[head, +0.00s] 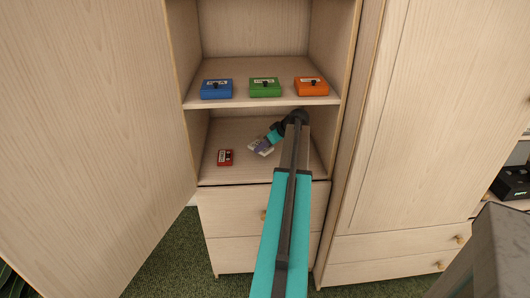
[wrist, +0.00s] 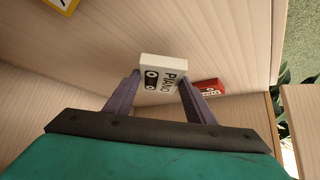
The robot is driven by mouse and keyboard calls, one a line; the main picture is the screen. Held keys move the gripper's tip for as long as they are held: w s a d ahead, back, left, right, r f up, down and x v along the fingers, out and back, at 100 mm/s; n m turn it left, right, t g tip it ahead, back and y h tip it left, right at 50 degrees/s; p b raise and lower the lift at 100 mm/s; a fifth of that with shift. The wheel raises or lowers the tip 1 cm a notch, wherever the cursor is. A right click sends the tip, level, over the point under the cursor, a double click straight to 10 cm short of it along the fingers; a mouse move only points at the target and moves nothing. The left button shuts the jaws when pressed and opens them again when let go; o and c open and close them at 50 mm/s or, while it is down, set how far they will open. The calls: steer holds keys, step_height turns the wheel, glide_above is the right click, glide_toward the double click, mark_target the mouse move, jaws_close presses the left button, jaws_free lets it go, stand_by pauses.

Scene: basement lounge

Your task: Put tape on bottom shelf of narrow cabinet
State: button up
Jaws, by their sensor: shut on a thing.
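A white cassette tape (wrist: 163,74) marked PIANO is between the fingertips of my gripper (wrist: 159,88) in the wrist view. My gripper is shut on it. In the head view my gripper (head: 262,147) reaches into the bottom compartment of the narrow cabinet, over its bottom shelf (head: 235,176). The tape is small and partly hidden by the fingers there, and I cannot tell whether it touches the shelf. A red cassette tape (head: 225,157) lies on the same shelf to the left; it also shows in the wrist view (wrist: 208,88).
Blue (head: 216,89), green (head: 265,88) and orange (head: 311,87) boxes stand on the shelf above. The cabinet's open door (head: 85,140) fills the left side. Drawers (head: 225,208) lie below. A yellow-edged item (wrist: 62,4) shows at the wrist view's top left.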

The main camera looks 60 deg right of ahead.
mark_target(267, 149)
steer(key=shift+f+p, duration=0.4)
steer(key=shift+f, duration=1.3)
steer(key=shift+f, duration=0.2)
steer(key=o, duration=1)
steer(key=shift+o, duration=0.2)
steer(key=shift+r, duration=0.25)
steer(key=shift+b+v, duration=0.55)
steer(key=shift+v, duration=3.15)
steer(key=shift+s, duration=0.1)
